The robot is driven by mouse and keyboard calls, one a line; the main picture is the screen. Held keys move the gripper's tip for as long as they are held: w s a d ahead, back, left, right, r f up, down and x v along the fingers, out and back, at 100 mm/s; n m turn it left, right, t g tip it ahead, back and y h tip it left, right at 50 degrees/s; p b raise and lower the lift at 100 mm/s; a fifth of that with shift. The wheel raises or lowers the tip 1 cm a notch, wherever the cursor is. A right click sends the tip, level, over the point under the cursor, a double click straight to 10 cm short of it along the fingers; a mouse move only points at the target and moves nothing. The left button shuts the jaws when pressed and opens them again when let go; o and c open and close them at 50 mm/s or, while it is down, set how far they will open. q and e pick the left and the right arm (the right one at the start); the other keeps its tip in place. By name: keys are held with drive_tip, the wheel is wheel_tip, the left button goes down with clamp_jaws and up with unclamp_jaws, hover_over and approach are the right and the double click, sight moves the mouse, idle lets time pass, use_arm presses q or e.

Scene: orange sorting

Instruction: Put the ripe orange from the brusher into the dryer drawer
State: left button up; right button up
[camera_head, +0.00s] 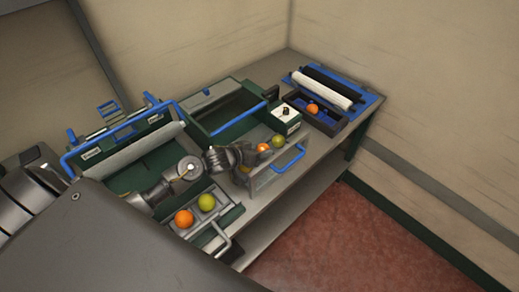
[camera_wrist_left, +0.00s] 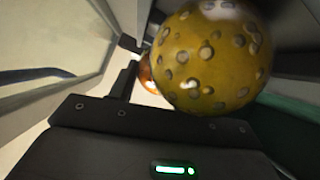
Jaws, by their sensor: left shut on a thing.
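An orange fruit (camera_head: 263,148) is at the tips of my left gripper (camera_head: 254,151), which is shut on it. A yellow-green fruit (camera_head: 278,141) is close beside it, at the pulled-out drawer (camera_head: 268,182) with a blue handle. In the left wrist view the spotted yellow-green fruit (camera_wrist_left: 212,57) fills much of the upper middle and covers part of the orange fruit (camera_wrist_left: 147,75) behind it. A dark finger shows left of the orange fruit. The other finger is hidden. Another orange fruit (camera_head: 313,108) lies in the dark tray before the white roller. My right gripper is out of view.
A nearer drawer with a grey handle holds an orange fruit (camera_head: 184,218) and a yellow-green fruit (camera_head: 206,202). A green open box (camera_head: 202,137) stands behind my left gripper. A small white-topped box (camera_head: 286,112) stands right of it. The red floor (camera_head: 345,238) in front is clear.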

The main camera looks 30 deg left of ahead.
use_arm(q)
drive_tip(key=shift+s+f, duration=0.1)
drive_tip(key=shift+f, duration=0.15)
drive_tip(key=o, duration=1)
drive_tip(key=shift+f, duration=0.15)
drive_tip(key=v, duration=0.8)
drive_tip(key=r+b+v, duration=0.1)
drive_tip(key=v, duration=0.3)
drive_tip(key=shift+r, duration=0.2)
drive_tip(key=shift+d, duration=0.1)
